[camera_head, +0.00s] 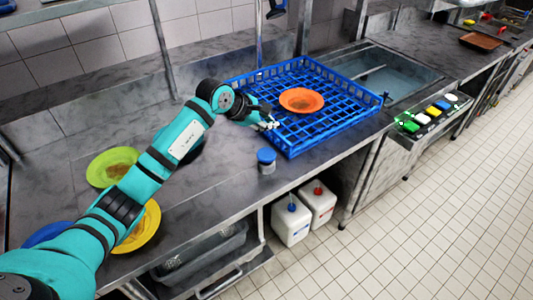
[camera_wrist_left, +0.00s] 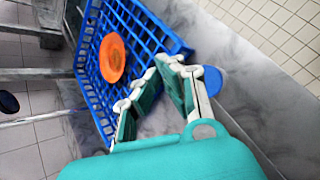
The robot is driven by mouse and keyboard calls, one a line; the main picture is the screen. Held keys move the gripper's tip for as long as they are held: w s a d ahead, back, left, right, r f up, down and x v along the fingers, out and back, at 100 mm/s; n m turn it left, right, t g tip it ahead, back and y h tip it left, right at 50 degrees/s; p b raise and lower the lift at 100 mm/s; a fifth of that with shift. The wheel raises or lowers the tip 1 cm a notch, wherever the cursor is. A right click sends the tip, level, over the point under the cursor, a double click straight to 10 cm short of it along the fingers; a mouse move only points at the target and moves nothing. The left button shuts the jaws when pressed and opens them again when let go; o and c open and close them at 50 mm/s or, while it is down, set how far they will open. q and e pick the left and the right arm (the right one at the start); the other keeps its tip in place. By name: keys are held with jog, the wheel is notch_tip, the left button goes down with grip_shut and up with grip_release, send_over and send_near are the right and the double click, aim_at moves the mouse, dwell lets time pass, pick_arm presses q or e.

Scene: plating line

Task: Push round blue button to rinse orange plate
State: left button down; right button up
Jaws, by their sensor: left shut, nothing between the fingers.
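The orange plate (camera_head: 302,100) lies in the blue dish rack (camera_head: 296,150) on the counter; it also shows in the left wrist view (camera_wrist_left: 112,58). My right gripper is not in view.
A sink (camera_head: 398,84) lies right of the rack. A green plate (camera_head: 108,160) and a yellow plate (camera_head: 147,222) lie at left. White canisters (camera_head: 291,222) stand below.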

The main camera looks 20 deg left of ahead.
pick_arm(q)
jog(key=shift+f, duration=0.1)
jog(key=b, duration=0.4)
send_over(268, 155)
notch_tip(268, 155, down, 8)
jog(key=shift+w+r, duration=0.1)
jog(key=shift+r, duration=0.1)
jog(key=shift+f+b, duration=0.6)
jog(key=shift+r, duration=0.1)
dwell(0.3)
dwell(0.4)
jog(key=shift+f+b, duration=0.45)
jog(key=shift+b, duration=0.1)
